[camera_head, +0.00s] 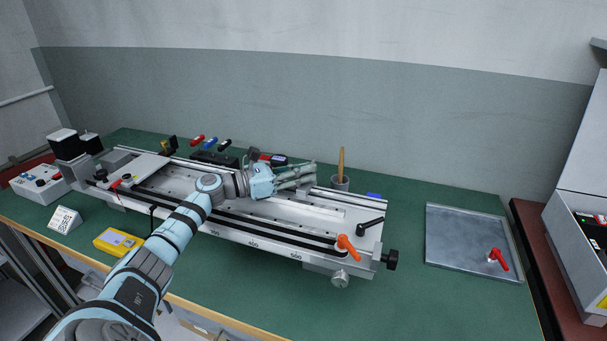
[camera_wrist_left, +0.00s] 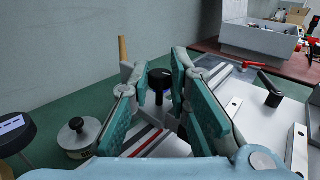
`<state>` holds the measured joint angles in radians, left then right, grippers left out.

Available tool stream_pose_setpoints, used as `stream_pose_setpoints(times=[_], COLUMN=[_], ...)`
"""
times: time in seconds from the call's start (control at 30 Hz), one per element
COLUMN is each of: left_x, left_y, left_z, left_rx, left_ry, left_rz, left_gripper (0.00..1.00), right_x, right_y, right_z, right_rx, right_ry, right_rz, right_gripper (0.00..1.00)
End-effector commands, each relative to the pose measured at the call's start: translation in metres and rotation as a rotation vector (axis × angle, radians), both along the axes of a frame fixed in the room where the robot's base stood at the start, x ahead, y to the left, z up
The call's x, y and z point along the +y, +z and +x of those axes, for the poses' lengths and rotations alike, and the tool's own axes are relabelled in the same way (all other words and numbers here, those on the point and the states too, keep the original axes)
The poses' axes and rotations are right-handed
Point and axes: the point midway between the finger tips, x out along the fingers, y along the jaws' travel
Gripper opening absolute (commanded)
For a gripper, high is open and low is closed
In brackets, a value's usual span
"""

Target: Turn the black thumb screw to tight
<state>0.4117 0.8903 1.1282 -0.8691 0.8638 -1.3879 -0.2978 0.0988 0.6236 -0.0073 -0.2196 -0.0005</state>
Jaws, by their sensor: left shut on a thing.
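My left gripper (camera_head: 307,174) is over the back edge of the gantry rail, toward its right half, with its fingers pointing right. In the left wrist view, the black thumb screw (camera_wrist_left: 160,77) shows as a round black knob between the two teal-padded fingertips of the left gripper (camera_wrist_left: 160,84). The gripper is shut on it. The fingers partly cover the screw's sides and lower part, and its thread is hidden. In the head view I cannot make out the screw at the fingers. My right gripper is in neither view.
A pot with a wooden stick (camera_head: 341,163) stands close behind the gripper. A metal tray (camera_head: 455,225) holds a red lever (camera_head: 498,259).

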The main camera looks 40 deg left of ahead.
Motion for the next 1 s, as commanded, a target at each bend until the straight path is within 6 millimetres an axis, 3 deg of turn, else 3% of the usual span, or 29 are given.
stream_pose_setpoints(times=[0.1, 0.13, 0.27, 0.63, 1.0], left_x=[0.0, 0.0, 0.0, 0.004, 0.047], left_y=[0.0, 0.0, 0.0, -0.002, -0.004], left_z=[0.0, 0.0, 0.0, -0.006, -0.084], left_rx=[0.001, 0.001, 0.001, 0.004, 0.013], left_ry=[0.0, 0.001, 0.001, 0.002, -0.001], left_rz=[0.0, 0.001, 0.001, 0.002, 0.007], left_gripper=[0.0, 0.19, 0.38, 0.38, 0.38], right_x=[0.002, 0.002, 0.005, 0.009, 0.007], right_y=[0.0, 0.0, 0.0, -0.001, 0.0], right_z=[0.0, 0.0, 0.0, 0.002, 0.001], right_rx=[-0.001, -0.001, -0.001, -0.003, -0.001], right_ry=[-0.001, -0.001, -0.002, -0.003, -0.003], right_rz=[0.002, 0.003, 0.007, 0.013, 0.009], right_gripper=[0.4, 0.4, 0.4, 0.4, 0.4])
